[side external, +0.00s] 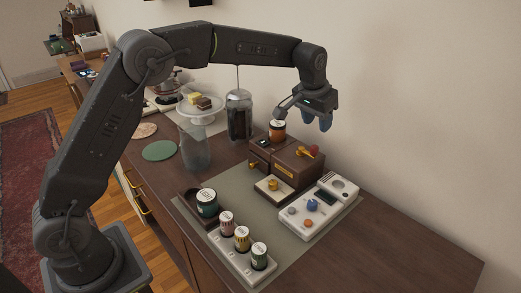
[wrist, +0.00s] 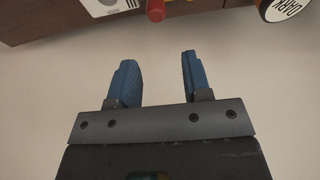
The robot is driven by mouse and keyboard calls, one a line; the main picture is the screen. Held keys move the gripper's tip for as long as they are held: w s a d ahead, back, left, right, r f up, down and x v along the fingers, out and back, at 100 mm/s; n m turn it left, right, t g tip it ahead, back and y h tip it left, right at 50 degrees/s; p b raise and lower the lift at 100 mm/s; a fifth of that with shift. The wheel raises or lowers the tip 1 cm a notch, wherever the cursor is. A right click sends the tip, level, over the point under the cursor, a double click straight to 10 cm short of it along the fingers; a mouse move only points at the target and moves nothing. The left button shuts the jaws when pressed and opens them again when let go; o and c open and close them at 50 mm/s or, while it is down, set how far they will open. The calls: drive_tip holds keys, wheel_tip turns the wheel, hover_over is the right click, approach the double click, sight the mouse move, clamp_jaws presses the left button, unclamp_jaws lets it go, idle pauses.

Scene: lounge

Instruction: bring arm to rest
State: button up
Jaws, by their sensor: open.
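My arm reaches over the wooden counter in the side external view. My gripper (side external: 312,118) hangs near the wall, above and behind a brown wooden box (side external: 297,170). In the wrist view my gripper (wrist: 157,80) has its two blue fingers apart, with only the pale wall between them. Nothing is held. A canister with an orange label (side external: 278,130) stands on the brown box, just left of and below the fingers. Its top, lettered "DARK" (wrist: 285,10), shows at the upper right of the wrist view.
A white device (side external: 318,207), a tray with several small canisters (side external: 231,249) and a dark green canister (side external: 207,203) are on a grey mat (side external: 232,187). A glass jar (side external: 196,150), a tall dark jar (side external: 239,115) and a cake stand (side external: 203,116) stand further left. The counter's right end (side external: 400,240) is clear.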

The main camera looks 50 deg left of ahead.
drive_tip(key=s+a+r+t, duration=0.1)
drive_tip(key=s+r, duration=0.4)
drive_tip(key=s, duration=0.4)
drive_tip(key=s+a+r, duration=0.2)
drive_tip(key=s+r, duration=0.3)
drive_tip(key=s, duration=0.3)
drive_tip(key=s+f, duration=0.2)
drive_tip(key=s, duration=0.8)
drive_tip(key=s+a+f+t, duration=0.1)
drive_tip(key=s+f, duration=0.2)
drive_tip(key=s, duration=0.7)
drive_tip(key=shift+f, duration=0.3)
